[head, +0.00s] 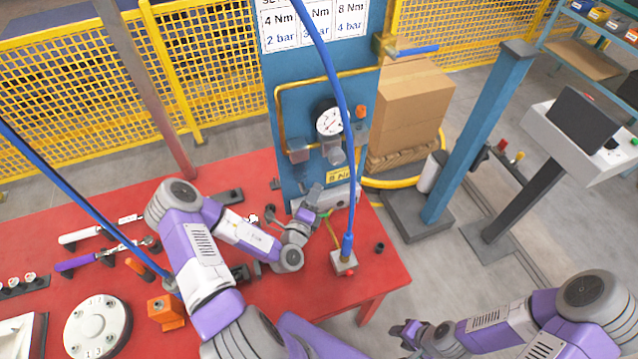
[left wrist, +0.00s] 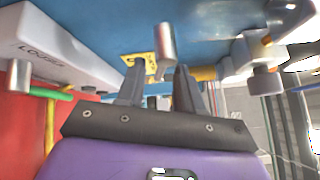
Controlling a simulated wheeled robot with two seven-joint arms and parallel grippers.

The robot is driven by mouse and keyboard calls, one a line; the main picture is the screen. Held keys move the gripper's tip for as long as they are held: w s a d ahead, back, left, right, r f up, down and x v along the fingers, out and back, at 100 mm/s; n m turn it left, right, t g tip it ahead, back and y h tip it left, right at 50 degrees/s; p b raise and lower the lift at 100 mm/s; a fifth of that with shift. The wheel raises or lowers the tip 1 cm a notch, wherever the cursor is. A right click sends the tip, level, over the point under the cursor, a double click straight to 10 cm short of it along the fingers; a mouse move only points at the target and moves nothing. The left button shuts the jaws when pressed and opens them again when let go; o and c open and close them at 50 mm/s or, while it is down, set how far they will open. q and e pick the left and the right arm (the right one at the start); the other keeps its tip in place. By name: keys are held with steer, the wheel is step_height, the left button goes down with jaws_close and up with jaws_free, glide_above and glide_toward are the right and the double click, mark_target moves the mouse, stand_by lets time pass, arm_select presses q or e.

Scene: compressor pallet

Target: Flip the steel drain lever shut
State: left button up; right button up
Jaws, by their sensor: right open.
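A short steel cylinder (left wrist: 165,42), which looks like the drain lever's grip, shows in the left wrist view in front of the blue panel. It stands just beyond and between my left fingertips (left wrist: 160,72). The two fingers are apart, and I see no clear contact with the steel. In the head view my left gripper (head: 313,192) is at the foot of the blue panel (head: 295,110), below the gauge. I cannot make out the lever there, nor how far it is turned. My right gripper (head: 408,334) is open and empty, low in the head view, off the table.
A white lettered box (left wrist: 65,48) is close on the left in the wrist view. A blue hose (head: 345,130) hangs to a small grey block (head: 343,262) on the red table (head: 300,305). An orange block (head: 166,310) and a round white disc (head: 97,325) lie left.

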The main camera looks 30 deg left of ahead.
arm_select(q)
steer(key=shift+w+a, duration=0.2)
steer(key=shift+w, duration=0.85)
steer(key=shift+w+a, duration=0.15)
steer(key=shift+w, duration=0.85)
jaws_close()
